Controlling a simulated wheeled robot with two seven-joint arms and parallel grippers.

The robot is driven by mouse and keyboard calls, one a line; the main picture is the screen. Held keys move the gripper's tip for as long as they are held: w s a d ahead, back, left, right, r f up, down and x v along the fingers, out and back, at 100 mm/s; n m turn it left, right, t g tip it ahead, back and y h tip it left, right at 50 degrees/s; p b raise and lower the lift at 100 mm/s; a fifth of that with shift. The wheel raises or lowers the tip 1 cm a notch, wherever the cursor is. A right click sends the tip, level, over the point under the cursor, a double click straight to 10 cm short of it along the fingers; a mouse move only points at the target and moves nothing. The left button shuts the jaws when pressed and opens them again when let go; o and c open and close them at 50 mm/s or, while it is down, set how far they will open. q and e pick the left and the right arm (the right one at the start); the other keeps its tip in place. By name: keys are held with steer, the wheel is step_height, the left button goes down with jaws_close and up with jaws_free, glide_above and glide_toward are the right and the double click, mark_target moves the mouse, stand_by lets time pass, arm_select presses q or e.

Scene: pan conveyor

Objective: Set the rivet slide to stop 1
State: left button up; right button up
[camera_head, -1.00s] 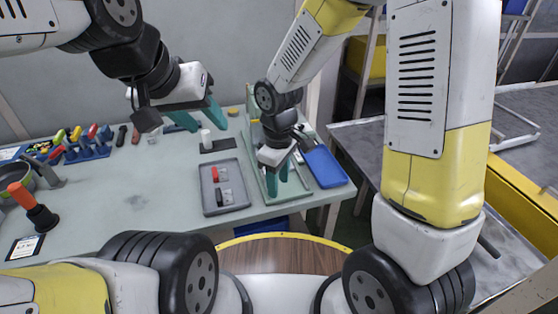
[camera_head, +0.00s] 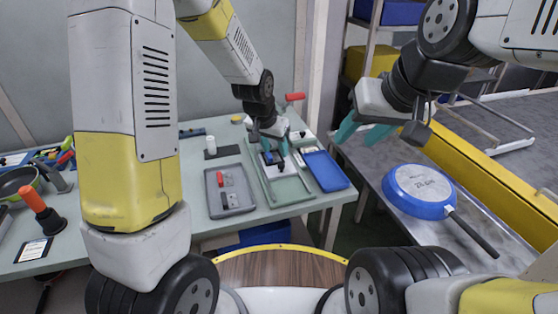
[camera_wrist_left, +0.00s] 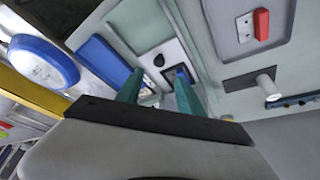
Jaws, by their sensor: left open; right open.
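The rivet slide cannot be told for certain. A pale green fixture (camera_head: 290,190) holds a light plate with a small black square part (camera_wrist_left: 158,60) and a small blue part (camera_wrist_left: 182,72). My left gripper (camera_head: 275,149) is open over the back of this fixture. In the left wrist view its fingers (camera_wrist_left: 158,92) stand apart, with the blue part beside the right-hand finger. I cannot tell whether they touch; the fingers partly hide what lies between them. My right gripper (camera_head: 363,132) is open and empty in the air, right of the table.
A red-ended handle (camera_head: 294,97) rises behind. A blue pan (camera_head: 420,190) lies on the grey surface at right.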

mark_target(281, 164)
arm_select(q)
steer(key=x, duration=0.8)
steer(key=shift+w+d+f, duration=0.1)
steer(key=shift+d+f, duration=0.05)
steer(key=shift+f, duration=0.2)
steer(key=shift+c, duration=0.4)
jaws_close()
steer(key=shift+w, duration=0.1)
stand_by(0.6)
